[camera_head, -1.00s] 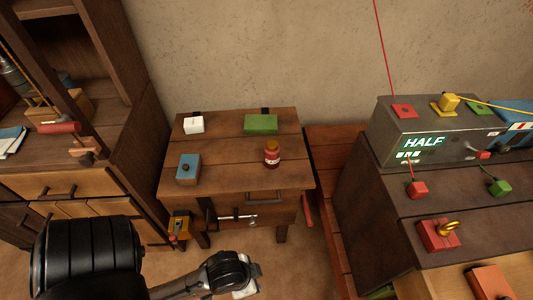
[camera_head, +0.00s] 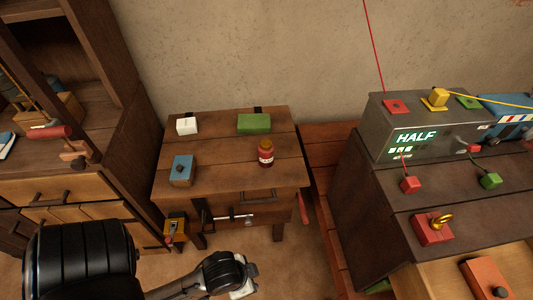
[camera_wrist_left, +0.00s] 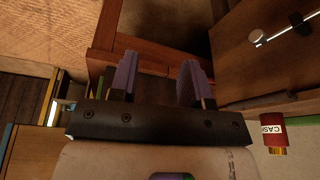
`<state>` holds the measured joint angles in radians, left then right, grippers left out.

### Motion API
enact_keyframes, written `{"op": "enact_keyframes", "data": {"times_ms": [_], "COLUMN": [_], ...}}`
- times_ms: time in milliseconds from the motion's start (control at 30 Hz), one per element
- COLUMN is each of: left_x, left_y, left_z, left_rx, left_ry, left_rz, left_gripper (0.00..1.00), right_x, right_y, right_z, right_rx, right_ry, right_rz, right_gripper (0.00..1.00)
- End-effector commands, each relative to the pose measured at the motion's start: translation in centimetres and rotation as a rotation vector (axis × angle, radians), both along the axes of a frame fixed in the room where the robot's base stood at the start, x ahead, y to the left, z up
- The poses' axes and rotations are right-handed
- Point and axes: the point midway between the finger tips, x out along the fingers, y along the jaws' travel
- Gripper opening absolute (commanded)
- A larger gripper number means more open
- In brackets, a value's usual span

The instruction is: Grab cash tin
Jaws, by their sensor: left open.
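The cash tin (camera_head: 265,153) is a small red jar with a gold-brown lid and a pale label, standing upright on the right part of the small wooden table (camera_head: 225,150). In the left wrist view a red tin (camera_wrist_left: 272,132) with a "CAS" label, partly readable, shows upside down at the right edge, off to the side of my fingers. My left gripper (camera_wrist_left: 158,82) is open with nothing between its purple fingers. In the head view it (camera_head: 240,278) is low in front of the table, apart from the tin. My right gripper is not in view.
A white box (camera_head: 187,126), green box (camera_head: 254,124) and blue box (camera_head: 181,170) share the tabletop. A latch (camera_head: 235,217) is on the table's front. A cabinet (camera_head: 75,190) stands left; a grey "HALF" machine (camera_head: 415,125) sits on a workbench at right.

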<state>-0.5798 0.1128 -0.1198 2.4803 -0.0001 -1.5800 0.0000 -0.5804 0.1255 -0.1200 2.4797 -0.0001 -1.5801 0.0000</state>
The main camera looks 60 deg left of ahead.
Motion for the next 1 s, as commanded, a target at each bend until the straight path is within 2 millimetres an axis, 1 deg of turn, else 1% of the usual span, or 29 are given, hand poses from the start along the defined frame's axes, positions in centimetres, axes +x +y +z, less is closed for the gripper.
{"op": "enact_keyframes", "data": {"times_ms": [33,67,500,767,867,967,1000], "left_x": [0.0,0.0,0.0,0.1,1.8,5.3,7.2], "left_y": [0.0,0.0,0.2,0.3,0.2,0.6,1.1], "left_z": [0.0,0.0,0.0,0.2,1.9,5.5,7.5], "left_rx": [-0.001,-0.001,0.006,0.009,0.008,0.024,0.039], "left_ry": [0.0,0.0,0.001,-0.003,-0.046,-0.134,-0.184], "left_rz": [0.001,0.001,-0.004,-0.006,-0.005,-0.013,-0.02], "left_gripper": [0.45,0.48,0.9,0.9,0.9,0.9,0.9], "right_x": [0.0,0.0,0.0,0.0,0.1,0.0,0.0], "right_y": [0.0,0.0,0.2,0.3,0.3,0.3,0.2], "right_z": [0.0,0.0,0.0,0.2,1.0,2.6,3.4], "right_rx": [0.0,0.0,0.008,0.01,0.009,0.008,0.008], "right_ry": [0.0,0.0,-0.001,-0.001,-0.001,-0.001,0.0], "right_rz": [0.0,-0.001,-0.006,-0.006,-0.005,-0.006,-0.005], "right_gripper": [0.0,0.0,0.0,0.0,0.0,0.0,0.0]}}
